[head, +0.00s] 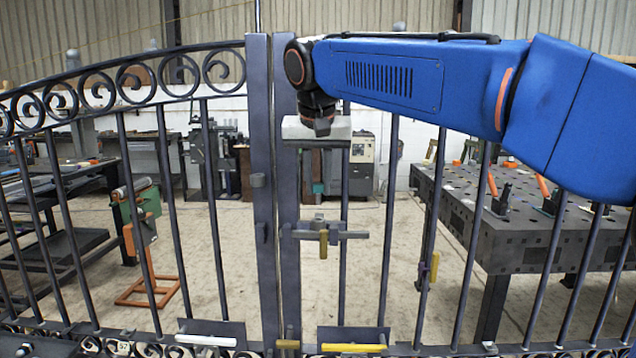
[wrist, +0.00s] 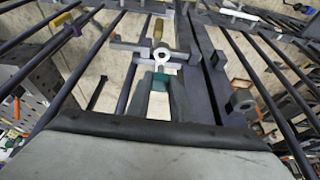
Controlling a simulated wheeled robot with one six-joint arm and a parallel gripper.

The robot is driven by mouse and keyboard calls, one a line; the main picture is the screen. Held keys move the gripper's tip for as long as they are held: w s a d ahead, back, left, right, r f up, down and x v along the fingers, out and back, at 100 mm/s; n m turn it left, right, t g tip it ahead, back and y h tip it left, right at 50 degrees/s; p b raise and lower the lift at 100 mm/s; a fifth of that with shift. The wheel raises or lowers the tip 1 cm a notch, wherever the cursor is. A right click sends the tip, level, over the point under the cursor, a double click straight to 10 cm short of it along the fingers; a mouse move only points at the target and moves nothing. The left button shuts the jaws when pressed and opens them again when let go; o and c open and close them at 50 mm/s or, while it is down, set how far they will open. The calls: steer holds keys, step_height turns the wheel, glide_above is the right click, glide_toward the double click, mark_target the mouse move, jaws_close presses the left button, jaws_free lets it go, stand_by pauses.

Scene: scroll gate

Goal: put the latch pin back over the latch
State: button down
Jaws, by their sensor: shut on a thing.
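My gripper (head: 319,185) points down in front of the gate, above the latch (head: 330,235). In the wrist view my gripper (wrist: 161,86) has its fingers close on either side of a small teal piece (wrist: 160,79), which I take to be the latch pin; most of it is hidden between the fingers. The latch (wrist: 128,47) is a grey crossbar assembly with a yellow handle (wrist: 158,28). A pale ring (wrist: 162,56) shows at the latch, just beyond the fingertips. Whether the teal piece touches this ring, I cannot tell.
The dark gate posts (head: 262,180) stand just left of the latch, with upright bars on both sides. A small block (head: 258,180) sticks out from the left post. A low yellow bar (head: 354,348) lies at the gate's foot. A steel worktable (head: 480,215) stands behind the right side.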

mark_target(318, 204)
steer(key=shift+w+f, duration=0.1)
steer(key=shift+f, duration=2.55)
stand_by(1.0)
steer(key=c, duration=1.5)
jaws_free()
steer(key=v, duration=1.7)
